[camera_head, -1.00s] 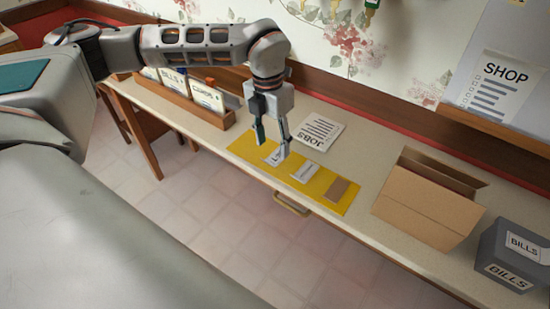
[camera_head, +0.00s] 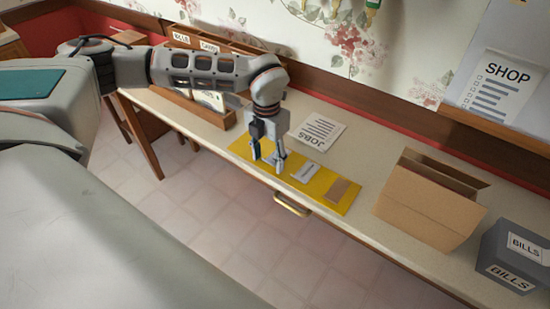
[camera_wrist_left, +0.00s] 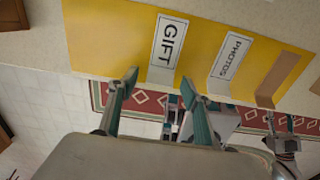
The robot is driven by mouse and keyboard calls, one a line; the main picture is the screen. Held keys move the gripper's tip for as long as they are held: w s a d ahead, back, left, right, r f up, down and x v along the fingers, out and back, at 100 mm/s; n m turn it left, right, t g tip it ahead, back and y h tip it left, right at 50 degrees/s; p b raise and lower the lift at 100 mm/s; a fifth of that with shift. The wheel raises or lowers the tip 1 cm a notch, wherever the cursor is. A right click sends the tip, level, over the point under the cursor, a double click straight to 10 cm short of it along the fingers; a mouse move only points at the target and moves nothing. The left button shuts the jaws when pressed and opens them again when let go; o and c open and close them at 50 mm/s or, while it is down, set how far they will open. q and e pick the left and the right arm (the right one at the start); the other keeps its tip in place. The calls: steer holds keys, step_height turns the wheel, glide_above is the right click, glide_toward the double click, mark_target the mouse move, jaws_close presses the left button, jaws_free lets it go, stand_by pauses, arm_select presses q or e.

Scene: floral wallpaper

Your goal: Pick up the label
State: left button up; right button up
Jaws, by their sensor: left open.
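The white GIFT label (camera_wrist_left: 168,42) lies on a yellow mat (camera_wrist_left: 105,35) in the left wrist view. A white PHOTOS label (camera_wrist_left: 230,58) lies beside it. In the head view the mat (camera_head: 322,181) runs along the front of the desk, with the second white label (camera_head: 306,172) near its middle. My left gripper (camera_head: 268,164) points down over the mat's left part, open and empty. Its fingers partly hide the leftmost label there. In the wrist view the gripper (camera_wrist_left: 160,82) has its fingertips on either side of the GIFT label's near end. Contact cannot be told.
A brown piece (camera_head: 339,190) lies at the mat's right end. A JOBS sheet (camera_head: 318,131) lies behind the mat. An open cardboard box (camera_head: 428,205) and a grey BILLS box (camera_head: 515,257) stand to the right. Wooden card racks (camera_head: 190,107) stand at the left.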

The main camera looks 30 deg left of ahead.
arm_select(q)
steer(key=c, duration=0.8)
steer(key=shift+c, duration=0.2)
steer(key=shift+r, duration=0.15)
